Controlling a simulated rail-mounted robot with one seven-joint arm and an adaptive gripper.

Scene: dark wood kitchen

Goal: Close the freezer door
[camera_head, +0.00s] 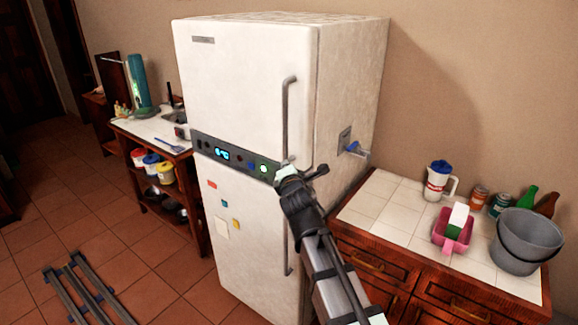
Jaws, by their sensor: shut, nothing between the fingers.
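A white fridge-freezer (250,75) stands against the wall in the middle of the view. Its upper door (240,90) has a long vertical grey handle (288,115) near its right edge and looks flush with the body. Its lower door (245,270) also looks flush, with a handle (288,262) partly hidden behind my arm. I cannot tell which door is the freezer's. A dark control panel (230,155) with a lit display runs between the doors. My gripper (318,173) is shut and empty, in front of the fridge's right front edge at panel height; contact is unclear.
A tiled counter (375,195) at right holds a jug (438,183), a pink basket (452,236), cans, bottles and a grey bucket (525,240). A wooden shelf unit (165,180) stands left. Floor at front left holds rails (85,290).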

